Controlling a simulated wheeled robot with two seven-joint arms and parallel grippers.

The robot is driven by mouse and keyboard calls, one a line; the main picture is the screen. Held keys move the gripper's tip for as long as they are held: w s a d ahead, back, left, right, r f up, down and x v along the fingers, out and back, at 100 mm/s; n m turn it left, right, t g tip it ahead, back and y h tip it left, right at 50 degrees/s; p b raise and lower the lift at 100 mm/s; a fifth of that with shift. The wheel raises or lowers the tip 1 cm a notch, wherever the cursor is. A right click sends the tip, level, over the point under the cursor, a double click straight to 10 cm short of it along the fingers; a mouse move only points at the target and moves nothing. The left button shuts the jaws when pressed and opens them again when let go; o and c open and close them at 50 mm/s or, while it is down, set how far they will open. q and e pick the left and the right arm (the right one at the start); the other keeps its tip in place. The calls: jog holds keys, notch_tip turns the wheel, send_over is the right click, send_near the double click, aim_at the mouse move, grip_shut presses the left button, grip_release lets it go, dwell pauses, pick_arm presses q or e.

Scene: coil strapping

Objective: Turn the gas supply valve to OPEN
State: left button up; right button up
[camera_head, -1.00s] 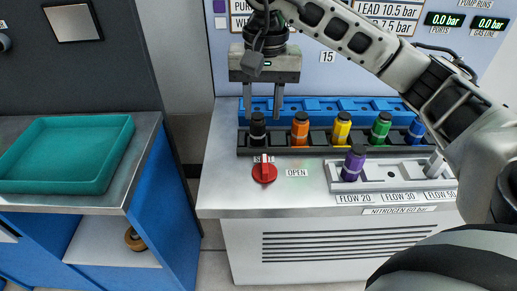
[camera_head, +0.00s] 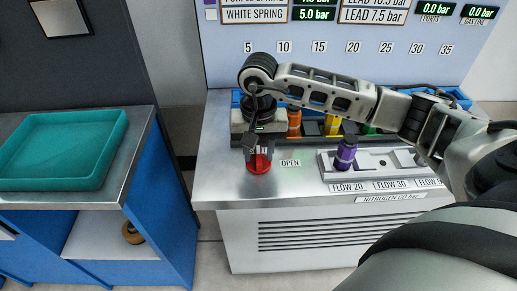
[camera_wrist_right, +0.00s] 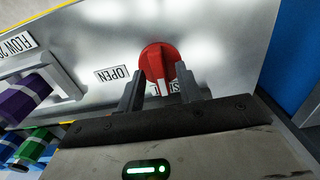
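The gas supply valve is a red round knob (camera_head: 259,166) on the steel bench top; it also shows in the right wrist view (camera_wrist_right: 158,60). Its white pointer mark points at a small label partly hidden between my fingers, not at the OPEN label (camera_head: 290,163) beside it. My right gripper (camera_head: 256,150) is down at the knob, pointing downward. In the right wrist view its two fingers (camera_wrist_right: 158,92) are apart, one on each side of the knob's near part, with gaps visible. My left gripper is not in view.
A purple bottle (camera_head: 346,152) stands in a light rack (camera_head: 374,164) right of the valve. Orange (camera_head: 294,122) and yellow (camera_head: 332,124) bottles stand behind, partly hidden by my right arm. A teal tray (camera_head: 62,183) lies on the left table. The bench front-left is clear.

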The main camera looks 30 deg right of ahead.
jog(key=shift+f, duration=0.15)
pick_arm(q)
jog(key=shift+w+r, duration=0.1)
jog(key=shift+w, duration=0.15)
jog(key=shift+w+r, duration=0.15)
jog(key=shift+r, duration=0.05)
pick_arm(e)
grip_shut()
